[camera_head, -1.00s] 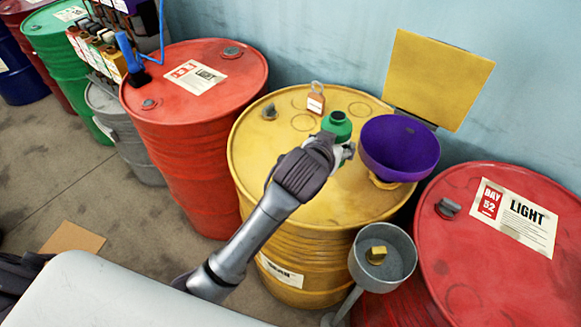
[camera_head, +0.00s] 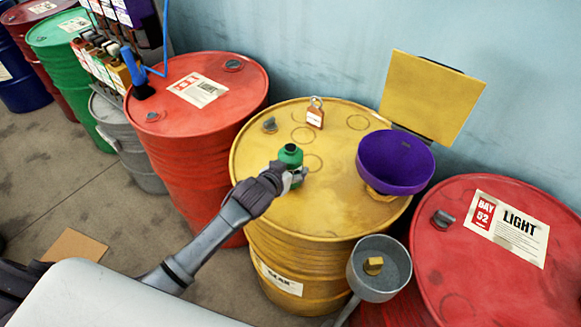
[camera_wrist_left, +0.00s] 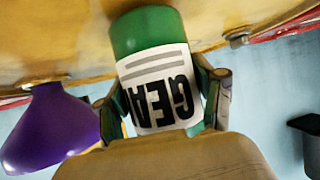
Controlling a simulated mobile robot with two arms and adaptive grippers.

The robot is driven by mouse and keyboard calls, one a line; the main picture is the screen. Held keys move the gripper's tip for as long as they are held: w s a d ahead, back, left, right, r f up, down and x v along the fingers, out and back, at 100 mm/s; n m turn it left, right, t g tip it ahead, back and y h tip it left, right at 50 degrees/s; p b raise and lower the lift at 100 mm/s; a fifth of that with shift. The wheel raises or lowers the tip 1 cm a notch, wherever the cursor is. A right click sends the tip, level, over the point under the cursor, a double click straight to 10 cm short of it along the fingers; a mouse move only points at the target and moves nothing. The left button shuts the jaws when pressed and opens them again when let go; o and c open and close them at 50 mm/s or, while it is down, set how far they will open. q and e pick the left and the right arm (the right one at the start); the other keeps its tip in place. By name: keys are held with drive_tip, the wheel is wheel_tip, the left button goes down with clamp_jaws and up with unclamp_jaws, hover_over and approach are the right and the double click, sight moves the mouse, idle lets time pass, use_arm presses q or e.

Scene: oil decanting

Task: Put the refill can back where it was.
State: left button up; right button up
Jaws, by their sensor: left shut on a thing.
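The refill can is a small green can (camera_head: 291,155) with a dark green cap, over the top of the yellow drum (camera_head: 262,150). My left gripper (camera_head: 297,178) is shut around the can from the near side. The left wrist view shows the green can (camera_wrist_left: 150,75) between both fingers, its white label reading "GEA…". The can looks about upright in the head view. I cannot tell whether its base touches the drum top. Ring marks show on the drum top, one (camera_head: 303,134) just behind the can. My right gripper is out of view.
Red drums (camera_head: 200,115) flank the yellow one.

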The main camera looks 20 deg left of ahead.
use_arm(q)
drive_tip(key=shift+f, duration=0.3)
drive_tip(key=shift+f, duration=0.15)
drive_tip(key=o, duration=1.4)
drive_tip(key=shift+r, duration=0.2)
drive_tip(key=b+v, duration=0.1)
drive_tip(key=v, duration=1.1)
